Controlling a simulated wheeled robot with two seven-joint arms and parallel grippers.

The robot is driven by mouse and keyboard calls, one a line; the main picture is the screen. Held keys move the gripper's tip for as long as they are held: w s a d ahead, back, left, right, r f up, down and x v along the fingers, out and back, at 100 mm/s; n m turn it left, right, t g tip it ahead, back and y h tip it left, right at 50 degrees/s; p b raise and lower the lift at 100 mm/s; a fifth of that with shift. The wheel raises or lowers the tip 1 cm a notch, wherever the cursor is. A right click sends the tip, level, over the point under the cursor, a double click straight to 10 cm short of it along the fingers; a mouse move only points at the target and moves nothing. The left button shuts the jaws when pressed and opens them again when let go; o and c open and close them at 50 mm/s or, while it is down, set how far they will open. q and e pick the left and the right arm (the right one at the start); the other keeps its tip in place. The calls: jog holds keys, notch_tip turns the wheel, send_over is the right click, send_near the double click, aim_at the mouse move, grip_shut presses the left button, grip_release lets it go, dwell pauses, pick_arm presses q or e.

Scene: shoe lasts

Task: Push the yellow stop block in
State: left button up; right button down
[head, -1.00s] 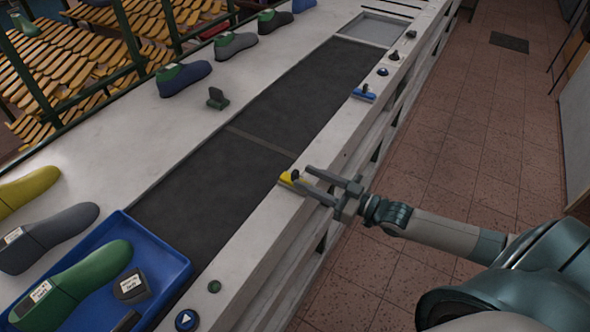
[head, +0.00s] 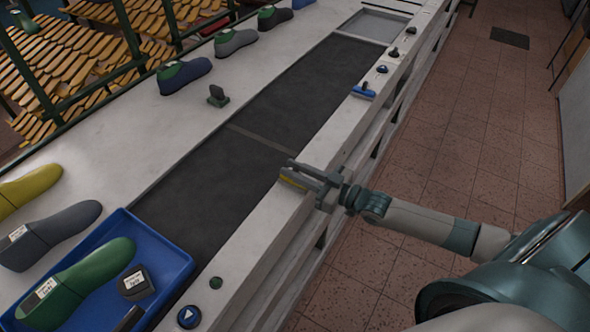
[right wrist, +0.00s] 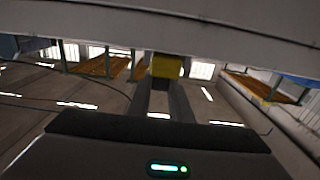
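The yellow stop block (head: 292,181) sits on the pale rail along the right side of the conveyor, mostly covered by my right gripper (head: 297,170) in the head view. In the right wrist view the yellow block (right wrist: 167,66) shows just beyond the tips of my fingers (right wrist: 164,88). A narrow gap shows between the fingers there. Whether they press on the block is hidden. The block's dark top knob is hidden now. My left gripper is out of view.
A blue tray (head: 178,262) with a green shoe last (head: 85,275) stands at the near end of the dark belt (head: 205,190). More lasts stand on the left ledge. The belt beside the gripper is clear.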

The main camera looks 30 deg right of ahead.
jog(key=shift+b+x, duration=0.9)
jog(key=shift+x, duration=1.8)
jog(key=shift+s+d+r, duration=0.1)
jog(key=c, duration=1.8)
grip_release()
jog(key=shift+o, duration=1.1)
jog(key=shift+w, duration=0.2)
jog(key=shift+s, duration=0.15)
jog(key=shift+s+d+f, duration=0.25)
jog(key=shift+s+d, duration=0.05)
jog(key=shift+s, duration=0.35)
jog(key=b+v, duration=0.4)
jog(key=v, duration=1.1)
jog(key=shift+s+d+r, duration=0.15)
jog(key=shift+s+d, duration=0.05)
